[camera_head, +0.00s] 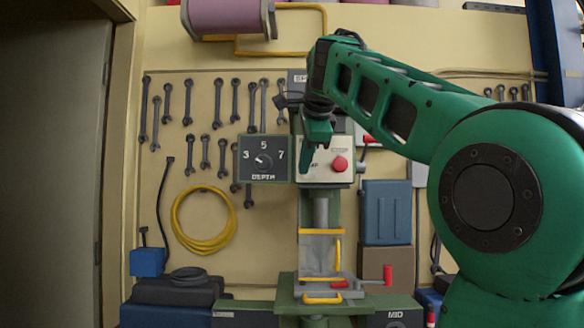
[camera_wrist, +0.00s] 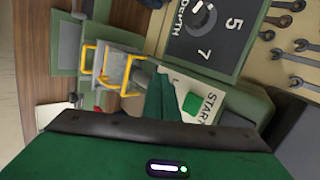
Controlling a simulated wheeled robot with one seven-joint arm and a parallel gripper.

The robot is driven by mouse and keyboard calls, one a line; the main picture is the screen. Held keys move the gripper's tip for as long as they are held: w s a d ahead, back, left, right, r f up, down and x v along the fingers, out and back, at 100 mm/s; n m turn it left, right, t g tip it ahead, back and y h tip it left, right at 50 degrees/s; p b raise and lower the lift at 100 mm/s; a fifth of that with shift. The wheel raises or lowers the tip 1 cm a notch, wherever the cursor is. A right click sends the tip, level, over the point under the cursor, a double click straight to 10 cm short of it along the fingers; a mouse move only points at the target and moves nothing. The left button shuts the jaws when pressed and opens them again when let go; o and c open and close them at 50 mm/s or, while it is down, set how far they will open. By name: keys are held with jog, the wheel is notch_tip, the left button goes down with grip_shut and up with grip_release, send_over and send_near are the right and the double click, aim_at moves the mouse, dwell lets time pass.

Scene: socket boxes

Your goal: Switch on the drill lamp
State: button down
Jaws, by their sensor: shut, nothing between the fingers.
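The green drill press stands against the back wall, with a cream control panel (camera_head: 338,152) on its head. The panel carries a red button (camera_head: 340,164); the wrist view shows a green button (camera_wrist: 191,103) beside the word START. Partly hidden lettering near my fingertip may read LAMP, but the switch itself is covered or too small to tell. My green gripper (camera_head: 305,168) is shut and empty, pointing down in front of the panel's left part. In the wrist view its fingers (camera_wrist: 160,100) overlap the panel. I cannot tell whether they touch it. No lit lamp can be made out.
A dark DEPTH dial plate (camera_head: 263,159) adjoins the panel on the left. Below are the drill spindle (camera_head: 320,212), a clear guard with yellow edges (camera_head: 320,252) and a red-handled crank (camera_head: 388,275). Wrenches and a yellow hose coil (camera_head: 178,215) hang on the wall.

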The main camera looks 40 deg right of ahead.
jog(key=shift+d, duration=0.1)
jog(key=shift+s+d, duration=0.1)
jog(key=shift+d, duration=0.05)
jog(key=shift+s+d, duration=0.45)
dwell(0.4)
jog(key=s+a+f+v, duration=0.1)
jog(key=f+v, duration=0.1)
jog(key=v, duration=1)
jog(key=shift+s+r, duration=0.3)
jog(key=shift+s, duration=0.25)
jog(key=shift+a, duration=0.1)
